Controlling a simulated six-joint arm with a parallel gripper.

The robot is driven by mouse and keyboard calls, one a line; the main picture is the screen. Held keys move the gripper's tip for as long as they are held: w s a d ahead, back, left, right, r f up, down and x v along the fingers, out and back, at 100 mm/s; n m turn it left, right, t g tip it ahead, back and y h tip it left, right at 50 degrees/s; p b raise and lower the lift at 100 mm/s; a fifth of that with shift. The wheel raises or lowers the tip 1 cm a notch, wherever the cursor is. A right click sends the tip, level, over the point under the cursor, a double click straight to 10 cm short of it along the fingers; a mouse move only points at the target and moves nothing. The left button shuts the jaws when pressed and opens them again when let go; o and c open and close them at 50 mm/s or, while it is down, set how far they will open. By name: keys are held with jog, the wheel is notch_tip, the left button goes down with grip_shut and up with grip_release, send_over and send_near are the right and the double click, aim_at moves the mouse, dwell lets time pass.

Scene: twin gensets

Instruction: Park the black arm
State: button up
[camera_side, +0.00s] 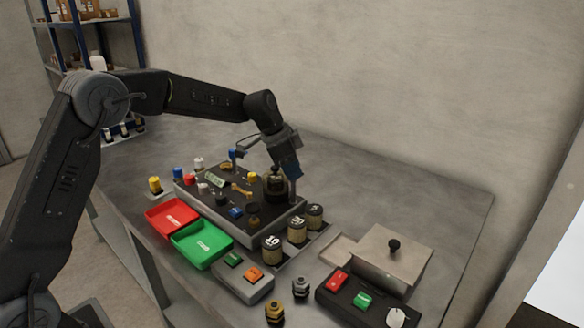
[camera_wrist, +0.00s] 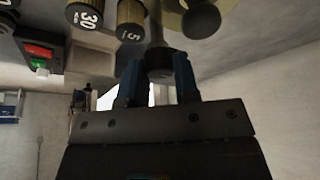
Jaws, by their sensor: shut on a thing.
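My black arm reaches over the panel from the left, with its gripper (camera_side: 284,172) low at the panel's far right corner. A dark round-topped piece (camera_side: 275,184) stands there right beside the fingers. In the wrist view, my gripper's two blue fingers (camera_wrist: 158,82) are shut on a dark grey cylindrical piece (camera_wrist: 158,62). Its upper part runs up toward the panel side of the picture. The exact contact is partly hidden by the fingers. The panel (camera_side: 222,208) carries several coloured knobs and small parts.
Numbered cylinders (camera_side: 297,229) stand close to the panel's right side. Red (camera_side: 171,216) and green (camera_side: 201,244) trays lie in front. A lidded metal box (camera_side: 390,258) and a black button box (camera_side: 350,306) are at the right. The table's back right is clear.

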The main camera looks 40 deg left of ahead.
jog(key=shift+m, duration=0.3)
jog(key=o, duration=0.9)
jog(key=shift+v, duration=6.95)
jog(key=shift+w, duration=0.1)
